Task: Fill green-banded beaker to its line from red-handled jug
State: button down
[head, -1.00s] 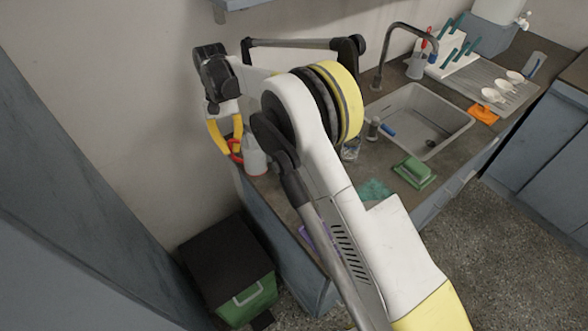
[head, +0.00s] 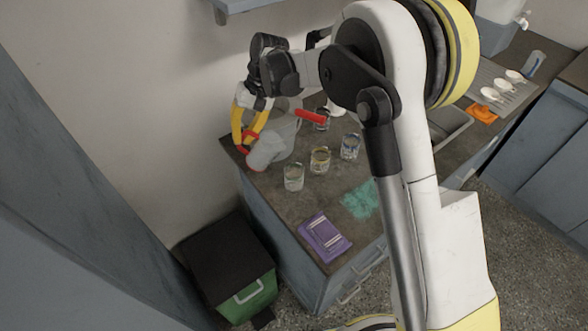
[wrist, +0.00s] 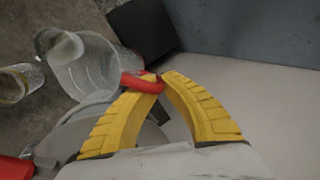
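My gripper (head: 246,138) has yellow fingers closed around the red handle of a clear jug (head: 268,152), above the counter's left end. In the wrist view the fingertips (wrist: 155,82) meet at the handle and the jug (wrist: 85,62) extends to the upper left. The jug looks tilted; its liquid level is not clear. Clear beakers stand on the counter to its right: one at the front (head: 293,178), one in the middle (head: 320,160) and one farther right (head: 350,147). Their band colours are too small to tell, so I cannot pick out the green-banded one.
A grey vessel (head: 286,125) with a red handle (head: 310,117) stands behind the jug. Another glass (head: 322,118) is near it. A purple packet (head: 324,238) and a teal cloth (head: 360,200) lie towards the front. A green bin (head: 246,298) stands on the floor below.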

aim_at(261, 136)
jog(key=shift+s+d+f+y+b, duration=0.15)
jog(key=shift+d+f+y+b, duration=0.05)
jog(key=shift+d+y+b, duration=0.3)
jog(key=shift+s+d+f+y+b, duration=0.15)
jog(key=shift+d+y+b, duration=0.2)
jog(key=shift+d, duration=0.2)
jog(key=shift+s+d+r+n+t+y+b, duration=0.2)
jog(key=shift+d+y+b, duration=0.25)
jog(key=shift+y, duration=0.3)
jog(key=shift+s+d+n+t+y+b, duration=0.1)
jog(key=shift+d+t+y+b, duration=0.25)
jog(key=shift+y, duration=0.35)
jog(key=shift+r, duration=0.1)
jog(key=shift+s+d+r+y+b, duration=0.15)
jog(key=shift+d+r+y+b, duration=0.5)
jog(key=shift+y, duration=0.45)
dwell(1.1)
jog(key=shift+d+n+t+y+b, duration=0.25)
jog(key=shift+n+y+b, duration=0.05)
dwell(2.0)
